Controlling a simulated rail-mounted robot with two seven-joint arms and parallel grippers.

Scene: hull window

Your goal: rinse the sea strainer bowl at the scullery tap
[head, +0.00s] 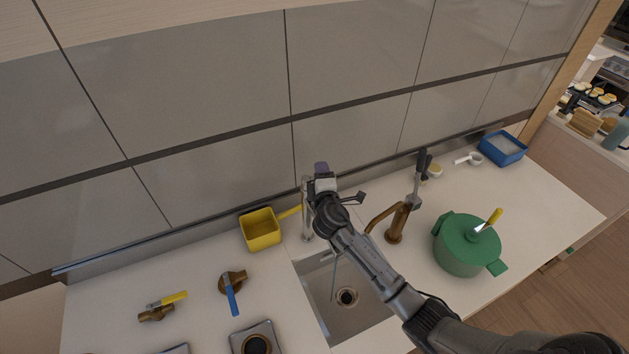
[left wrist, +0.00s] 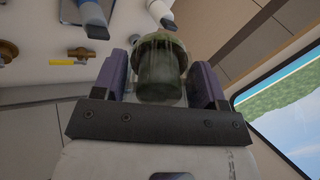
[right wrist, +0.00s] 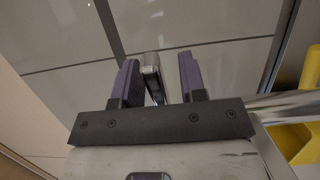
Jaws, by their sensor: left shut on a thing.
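The sea strainer bowl (left wrist: 160,75), a clear cup with a murky green rim and dark inside, sits between the purple fingers of my left gripper (left wrist: 162,85), which is shut on it. Neither shows in the head view. The chrome scullery tap (head: 307,215) stands at the back edge of the sink (head: 365,322). My right gripper (head: 321,170) is at the tap's top. In the right wrist view its fingers are open, with a chrome lever (right wrist: 152,78) between them and a gap at the right finger. A thin pale line drops into the sink; I cannot tell whether it is water.
A yellow scoop (head: 261,230) stands left of the tap. Two brass valves, one with a yellow lever (head: 172,299) and one with a blue lever (head: 231,298), lie on the left counter. A copper spout (head: 395,222), a green pot (head: 465,248) and a blue tray (head: 502,148) are on the right.

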